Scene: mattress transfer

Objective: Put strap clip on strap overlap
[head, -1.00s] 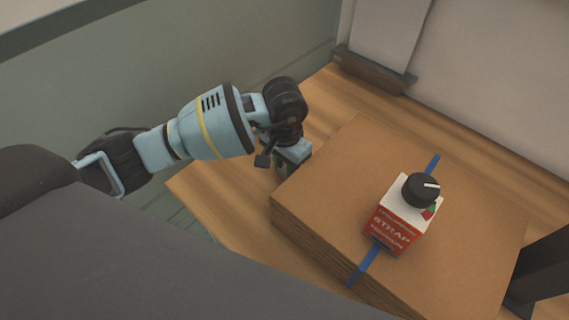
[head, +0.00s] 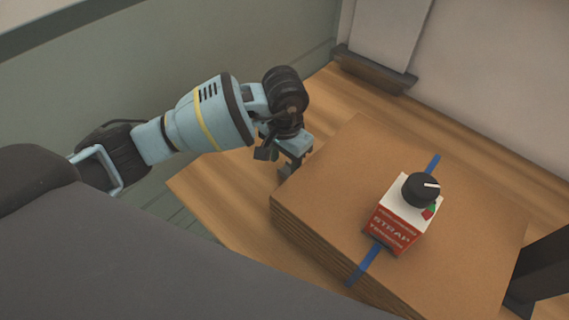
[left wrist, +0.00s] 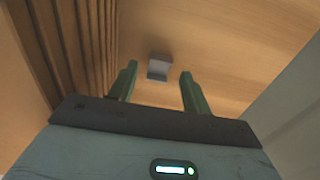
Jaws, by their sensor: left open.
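A small grey strap clip (left wrist: 158,67) lies on the wooden table, just beyond and between my left fingertips in the left wrist view. I cannot make it out in the head view. My left gripper (head: 290,172) points down beside the left edge of the cardboard stack; its two fingers (left wrist: 158,82) are apart with nothing between them. A blue strap (head: 364,264) runs over the stack (head: 325,190). A red and white strap tensioner box (head: 400,222) with a black knob sits on the strap; the overlap cannot be made out. My right gripper is not in view.
The layered side of the stack (left wrist: 75,40) rises close to the left of my left gripper in the wrist view. Bare wooden table (head: 225,200) lies around it. A dark block (head: 372,70) stands at the back against the wall, and a black post (head: 540,265) at the right.

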